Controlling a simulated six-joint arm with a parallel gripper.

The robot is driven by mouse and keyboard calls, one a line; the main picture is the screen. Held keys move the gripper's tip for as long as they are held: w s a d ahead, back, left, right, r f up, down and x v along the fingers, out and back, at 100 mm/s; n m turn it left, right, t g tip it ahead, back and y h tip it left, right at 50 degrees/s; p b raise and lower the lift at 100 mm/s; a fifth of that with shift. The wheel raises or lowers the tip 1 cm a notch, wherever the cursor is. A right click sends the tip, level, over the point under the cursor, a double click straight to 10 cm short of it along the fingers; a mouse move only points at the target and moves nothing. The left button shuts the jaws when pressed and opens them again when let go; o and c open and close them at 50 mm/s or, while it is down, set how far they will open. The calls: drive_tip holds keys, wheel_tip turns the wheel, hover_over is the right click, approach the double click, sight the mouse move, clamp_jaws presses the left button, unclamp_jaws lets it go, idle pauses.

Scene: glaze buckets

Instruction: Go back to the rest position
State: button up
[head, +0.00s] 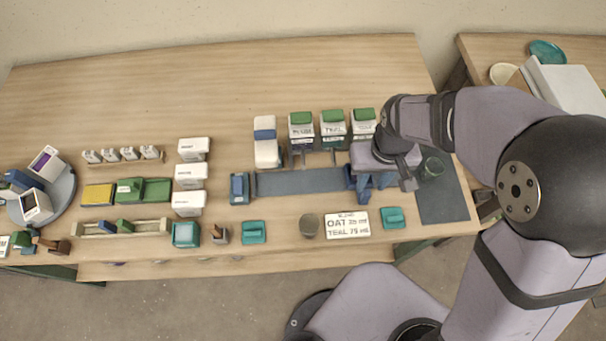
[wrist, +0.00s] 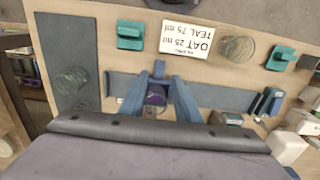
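My gripper (head: 373,188) hangs over the right end of the dark strip on the table, fingers pointing down. In the wrist view my gripper (wrist: 166,80) has its two blue-grey fingers apart. A dark purple round thing (wrist: 156,95) shows between them, with no clear contact; I cannot tell how far below the fingers it is. The head view mostly hides that spot behind my arm. No object is seen lifted in the gripper.
A clear glass (head: 432,168) stands on a dark mat (head: 445,204) close right of my gripper. White bins with green lids (head: 333,124) stand behind it. A recipe card (head: 347,225), a grey-brown cup (head: 309,226) and teal blocks (head: 253,232) line the front. The back left tabletop is clear.

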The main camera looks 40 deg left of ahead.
wheel_tip(320, 180, up, 2)
drive_tip(key=shift+r+p, duration=0.15)
drive_tip(key=shift+p, duration=0.55)
drive_tip(key=shift+s+d, duration=0.1)
drive_tip(key=s+d+f+g+h, duration=0.1)
drive_tip(key=s+d+f, duration=0.1)
drive_tip(key=s+d, duration=0.3)
drive_tip(key=d+r+m, duration=0.2)
drive_tip(key=d+m, duration=0.1)
drive_tip(key=d, duration=0.3)
drive_tip(key=w+d+r+m, duration=0.1)
drive_tip(key=d+r+m, duration=0.1)
drive_tip(key=d, duration=0.5)
drive_tip(key=w+d+r+m+t+y, duration=0.1)
drive_tip(key=d+r+m, duration=0.1)
drive_tip(key=d+m, duration=0.2)
drive_tip(key=d, duration=0.3)
drive_tip(key=shift+w+d+r, duration=0.2)
drive_tip(key=shift+w+r, duration=0.05)
drive_tip(key=shift+r, duration=0.05)
